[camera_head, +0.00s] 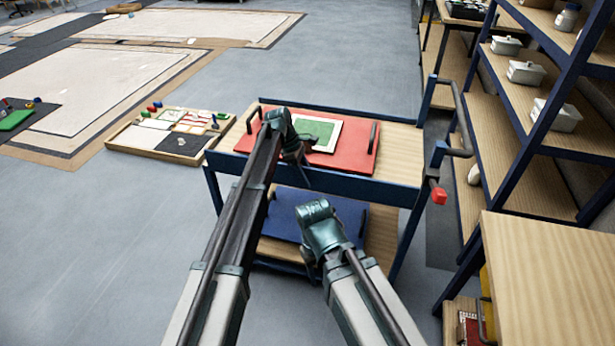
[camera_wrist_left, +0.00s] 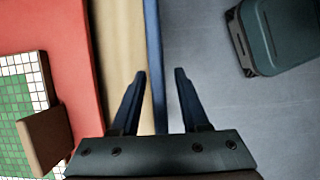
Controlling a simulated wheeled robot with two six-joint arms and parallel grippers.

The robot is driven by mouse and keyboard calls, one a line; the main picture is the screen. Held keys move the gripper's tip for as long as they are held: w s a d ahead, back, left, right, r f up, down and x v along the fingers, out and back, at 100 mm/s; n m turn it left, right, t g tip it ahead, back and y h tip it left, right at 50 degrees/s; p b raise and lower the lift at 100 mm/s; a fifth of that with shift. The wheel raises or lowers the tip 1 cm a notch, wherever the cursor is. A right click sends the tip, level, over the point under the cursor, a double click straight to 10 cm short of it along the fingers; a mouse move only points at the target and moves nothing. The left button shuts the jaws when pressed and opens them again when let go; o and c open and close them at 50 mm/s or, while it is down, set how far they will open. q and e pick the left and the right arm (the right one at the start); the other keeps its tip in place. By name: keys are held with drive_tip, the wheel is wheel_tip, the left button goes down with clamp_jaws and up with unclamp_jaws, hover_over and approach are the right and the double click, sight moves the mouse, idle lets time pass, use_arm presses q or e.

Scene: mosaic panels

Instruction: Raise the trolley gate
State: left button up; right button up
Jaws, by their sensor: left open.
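The trolley (camera_head: 402,160) has a dark blue frame and wooden decks. A blue bar (camera_head: 365,188), which looks like the gate, lies along the near edge of its top deck. My left gripper (camera_head: 303,176) points down over this edge. In the left wrist view my left gripper (camera_wrist_left: 160,75) is open and empty. The blue bar (camera_wrist_left: 153,50) runs between its fingertips in the picture; I cannot tell the height gap. My right arm's bend shows in front of the trolley, but its gripper is not in view.
A red tray (camera_head: 353,160) with a green mosaic panel (camera_head: 322,128) rests on the top deck. A blue tray (camera_head: 285,215) is on the lower deck. Shelves (camera_head: 535,180) stand to the right. A flat box of parts (camera_head: 130,138) lies on the floor left.

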use_arm(q)
drive_tip(key=p+v, duration=1.1)
drive_tip(key=v, duration=0.2)
drive_tip(key=shift+r+p, duration=0.1)
drive_tip(key=shift+p, duration=0.3)
drive_tip(key=s+a+m+y, duration=0.2)
drive_tip(key=s+m, duration=0.7)
drive_tip(key=s, duration=0.9)
drive_tip(key=s+a+f+m+t+y, duration=0.1)
drive_tip(key=s+m, duration=0.8)
drive_tip(key=s, duration=0.9)
drive_tip(key=a+y, duration=0.1)
drive_tip(key=y, duration=0.1)
drive_tip(key=shift+a+f+y, duration=0.3)
drive_tip(key=shift+a+y, duration=0.05)
drive_tip(key=shift+y, duration=0.05)
